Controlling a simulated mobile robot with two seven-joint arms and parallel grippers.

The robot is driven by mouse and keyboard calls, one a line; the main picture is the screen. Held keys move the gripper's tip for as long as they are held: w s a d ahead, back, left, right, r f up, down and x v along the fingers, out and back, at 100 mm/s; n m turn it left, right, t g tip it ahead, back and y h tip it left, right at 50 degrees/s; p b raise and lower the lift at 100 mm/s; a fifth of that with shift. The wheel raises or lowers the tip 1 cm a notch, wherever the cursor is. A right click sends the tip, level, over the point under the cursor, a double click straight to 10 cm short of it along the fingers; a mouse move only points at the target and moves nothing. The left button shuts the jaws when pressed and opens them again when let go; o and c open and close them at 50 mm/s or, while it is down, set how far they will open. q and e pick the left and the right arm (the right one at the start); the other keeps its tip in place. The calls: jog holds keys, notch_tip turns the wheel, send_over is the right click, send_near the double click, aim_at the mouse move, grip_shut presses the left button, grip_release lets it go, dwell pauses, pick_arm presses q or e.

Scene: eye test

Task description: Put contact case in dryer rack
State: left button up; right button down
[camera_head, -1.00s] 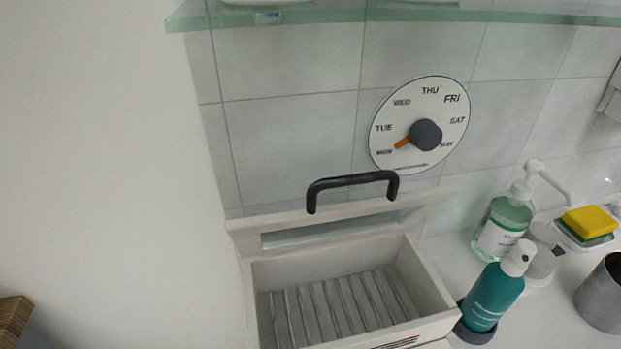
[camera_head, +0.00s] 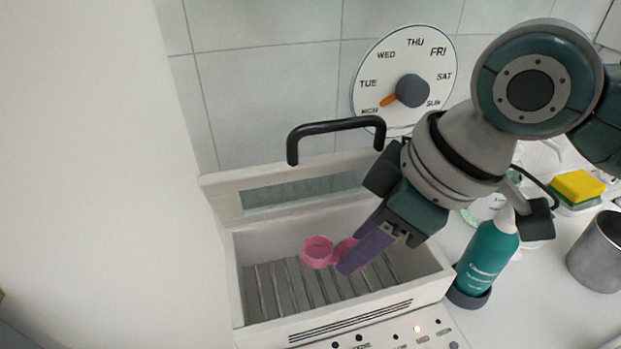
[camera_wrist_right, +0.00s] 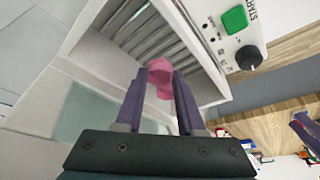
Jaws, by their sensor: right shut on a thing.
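A pink contact case (camera_head: 318,252) with two round cups is in the head view, over the slatted rack inside the white dryer box (camera_head: 450,284). My right gripper (camera_head: 350,262) is shut on the case, its purple fingers partly hiding one cup. In the right wrist view the case (camera_wrist_right: 160,72) sits between the fingertips of the gripper (camera_wrist_right: 158,90). The grey slatted rack (camera_head: 275,290) lies at the bottom of the box, and the lid with a black handle (camera_head: 335,127) stands open behind. I cannot tell whether the case touches the slats. My left gripper is out of view.
A teal spray bottle (camera_head: 487,260) stands close to the right of the dryer, with a pump bottle partly hidden behind my arm. A yellow sponge (camera_head: 577,186) and metal cup (camera_head: 600,252) are further right. A weekday dial (camera_head: 405,80) hangs on the wall.

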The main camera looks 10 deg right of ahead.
aim_at(340, 284)
notch_tip(340, 284, down, 6)
jog(key=shift+f+b, duration=0.1)
jog(key=shift+b, duration=0.5)
jog(key=shift+w+f, duration=0.3)
jog(key=shift+w, duration=0.15)
jog(key=shift+f, duration=0.15)
jog(key=c, duration=0.8)
grip_release()
